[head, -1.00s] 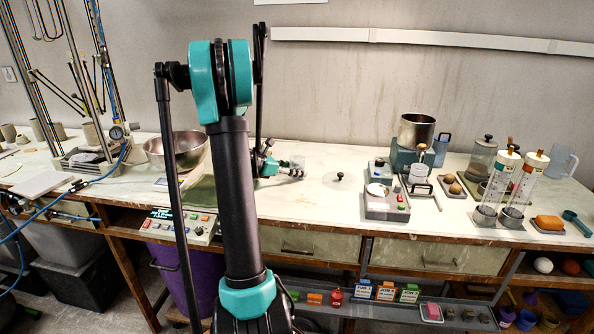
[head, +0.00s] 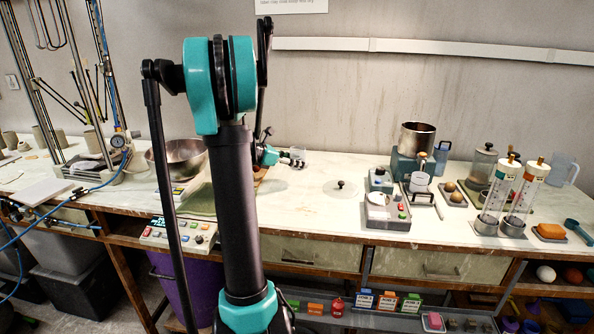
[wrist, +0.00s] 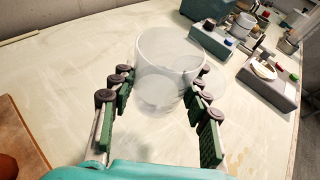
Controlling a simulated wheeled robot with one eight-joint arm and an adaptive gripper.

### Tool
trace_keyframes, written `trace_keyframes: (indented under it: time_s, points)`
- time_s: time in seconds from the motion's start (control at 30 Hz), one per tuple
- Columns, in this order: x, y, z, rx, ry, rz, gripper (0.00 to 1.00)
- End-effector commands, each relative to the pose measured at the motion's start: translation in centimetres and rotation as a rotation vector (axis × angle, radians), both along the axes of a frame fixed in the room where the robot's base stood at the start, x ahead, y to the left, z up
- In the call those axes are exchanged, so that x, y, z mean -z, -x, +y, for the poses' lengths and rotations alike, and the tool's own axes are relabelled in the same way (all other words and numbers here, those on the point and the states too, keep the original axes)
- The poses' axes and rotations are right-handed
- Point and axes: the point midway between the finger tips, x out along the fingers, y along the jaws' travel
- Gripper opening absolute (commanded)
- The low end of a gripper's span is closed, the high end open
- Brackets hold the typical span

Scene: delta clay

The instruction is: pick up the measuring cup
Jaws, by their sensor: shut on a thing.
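The measuring cup (wrist: 168,62) is a clear, frosted, round cup. It sits between the green-padded fingers of my gripper (wrist: 158,98) in the wrist view, upright or nearly so. My gripper is shut on it, with finger pads on its left and right sides. In the head view the cup (head: 299,154) shows small and pale at the end of my gripper (head: 292,161), above the worktop (head: 310,210). My upright arm hides part of the bench to its left.
A small black knob on a clear lid (head: 340,185) lies right of the cup. A grey scale-like device (head: 386,211), a steel pot (head: 416,138) and two tall cylinders (head: 525,185) stand farther right. A metal bowl (head: 178,158) is at left.

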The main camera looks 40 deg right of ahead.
Motion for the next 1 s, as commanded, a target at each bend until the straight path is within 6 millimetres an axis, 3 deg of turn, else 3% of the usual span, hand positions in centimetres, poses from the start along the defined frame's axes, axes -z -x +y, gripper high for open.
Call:
trace_keyframes:
  time_s: [0.6, 1.0]
  points:
    - [-7.8, 0.0, 0.0, 0.000, 0.000, 0.000, 0.16]
    - [-11.3, 0.0, 0.0, 0.000, 0.000, 0.000, 0.16]
